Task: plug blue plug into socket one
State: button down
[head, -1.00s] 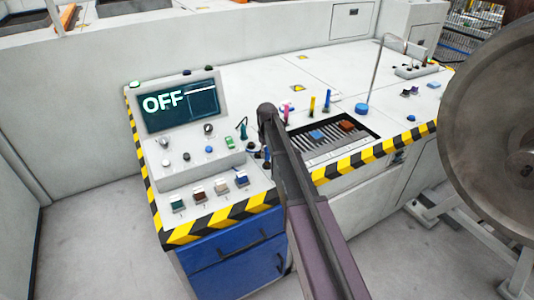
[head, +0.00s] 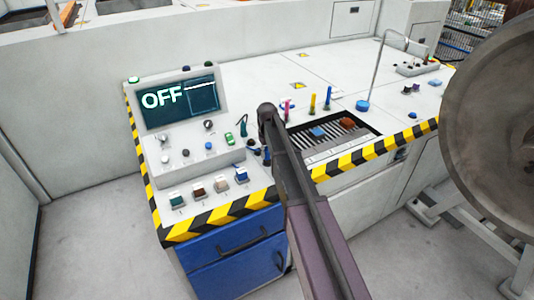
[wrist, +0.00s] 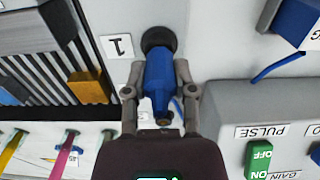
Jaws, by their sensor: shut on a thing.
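The blue plug (wrist: 158,80) is between the two fingers of my gripper (wrist: 162,70), which is shut on it. Its far end meets a dark round socket (wrist: 158,38) in the pale panel, beside a label with an upside-down 1 (wrist: 118,46). The plug looks in line with the socket and touching it. How deep it sits I cannot tell. In the head view my own arm hides the gripper and the plug.
A control box with green switch (wrist: 259,158) stands close on the right in the wrist view. A slotted tray (head: 335,138) with blue and orange blocks lies on the other side. A screen (head: 180,100) reads OFF. A large wheel (head: 490,120) stands at the right.

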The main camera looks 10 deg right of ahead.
jog(key=shift+f, duration=0.35)
jog(key=shift+c, duration=1.8)
grip_release()
jog(key=shift+r, duration=0.25)
notch_tip(320, 180, up, 8)
jog(key=p, duration=0.8)
jog(key=shift+s+d, duration=0.1)
jog(key=s+r+m+p, duration=0.1)
jog(key=s+m, duration=0.2)
jog(key=s, duration=2.6)
jog(key=shift+r+m, duration=0.25)
jog(key=shift+m, duration=0.05)
